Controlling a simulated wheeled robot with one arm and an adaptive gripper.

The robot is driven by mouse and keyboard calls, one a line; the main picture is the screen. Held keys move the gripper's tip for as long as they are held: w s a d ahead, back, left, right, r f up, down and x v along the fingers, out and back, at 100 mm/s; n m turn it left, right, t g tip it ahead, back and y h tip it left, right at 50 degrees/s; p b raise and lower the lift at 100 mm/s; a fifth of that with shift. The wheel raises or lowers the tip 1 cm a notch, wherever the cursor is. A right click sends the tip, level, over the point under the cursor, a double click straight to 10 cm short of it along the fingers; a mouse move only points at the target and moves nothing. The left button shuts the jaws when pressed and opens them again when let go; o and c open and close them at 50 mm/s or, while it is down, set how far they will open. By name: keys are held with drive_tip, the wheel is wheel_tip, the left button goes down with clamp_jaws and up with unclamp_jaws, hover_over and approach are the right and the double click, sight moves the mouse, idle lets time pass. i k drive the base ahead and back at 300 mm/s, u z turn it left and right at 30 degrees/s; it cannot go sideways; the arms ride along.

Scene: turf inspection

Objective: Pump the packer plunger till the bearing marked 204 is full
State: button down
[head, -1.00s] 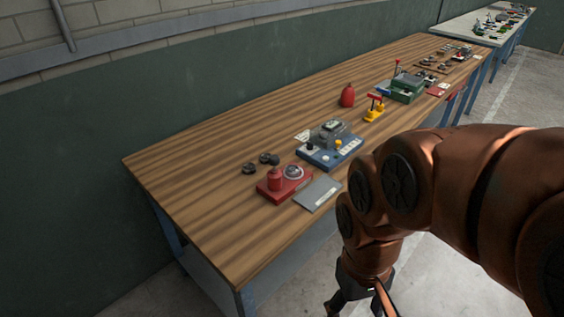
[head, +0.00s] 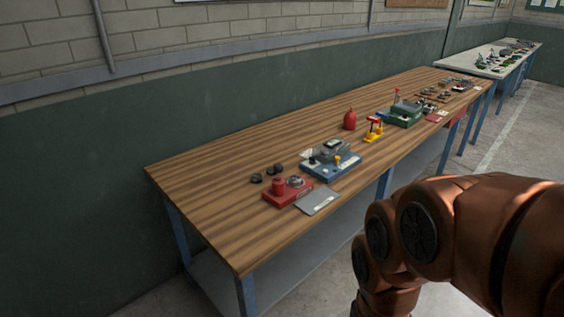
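On the near end of the wooden bench a red unit (head: 289,194) carries a red upright cylinder (head: 278,185) and a rounded grey part (head: 296,181). It may be the packer, but I cannot tell its plunger at this size. Several small dark round pieces (head: 275,169) lie just behind it. They may be bearings; no 204 marking is readable. My gripper is below the picture's lower edge; only my copper-coloured arm shows at the lower right, apart from the bench.
The wooden bench (head: 215,190) runs along the wall. A grey plate (head: 317,202), a blue unit (head: 331,165), a yellow-and-red device (head: 373,129), a red bottle (head: 349,120) and a green unit (head: 404,114) stand on it. The bench's left end is clear. A white table (head: 481,60) stands beyond.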

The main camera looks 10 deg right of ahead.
sight(277, 168)
drive_tip(key=u, duration=1.25)
drive_tip(key=i, duration=0.4)
drive_tip(key=z, duration=0.1)
